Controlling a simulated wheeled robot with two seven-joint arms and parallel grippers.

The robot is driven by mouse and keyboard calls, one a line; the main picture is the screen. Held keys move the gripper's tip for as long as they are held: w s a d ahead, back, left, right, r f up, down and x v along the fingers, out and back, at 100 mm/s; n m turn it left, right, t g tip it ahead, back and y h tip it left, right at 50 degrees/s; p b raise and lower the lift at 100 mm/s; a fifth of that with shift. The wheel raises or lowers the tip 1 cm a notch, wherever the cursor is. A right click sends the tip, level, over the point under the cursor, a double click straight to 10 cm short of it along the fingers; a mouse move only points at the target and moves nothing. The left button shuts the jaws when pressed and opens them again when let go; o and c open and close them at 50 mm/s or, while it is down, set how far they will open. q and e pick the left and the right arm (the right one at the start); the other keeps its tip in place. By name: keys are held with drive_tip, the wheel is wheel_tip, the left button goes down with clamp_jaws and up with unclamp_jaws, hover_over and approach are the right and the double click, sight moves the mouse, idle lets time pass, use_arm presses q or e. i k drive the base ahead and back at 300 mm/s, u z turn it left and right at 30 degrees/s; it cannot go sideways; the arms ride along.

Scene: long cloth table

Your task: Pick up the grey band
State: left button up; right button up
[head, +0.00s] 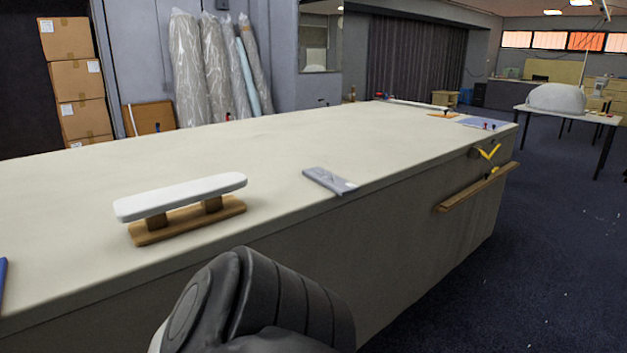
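A flat grey folded piece (328,180), which looks like the grey band, lies on the long table (240,150) close to its front edge. It has a small white patch at its right end. Nothing holds it. Neither of my grippers shows in the head view. Only a dark rounded link of my arm shows at the bottom middle, in front of the table's side and apart from the grey band.
A white padded sleeve board (180,196) on a wooden base stands left of the band. A blue item (2,280) is cut off at the left edge. Small tools and a blue-grey piece (478,123) lie at the far right end. The cloth around the band is clear.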

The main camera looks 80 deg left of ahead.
sight(342, 187)
drive_tip(key=u, duration=1.4)
drive_tip(key=i, duration=2)
drive_tip(key=u, duration=1.6)
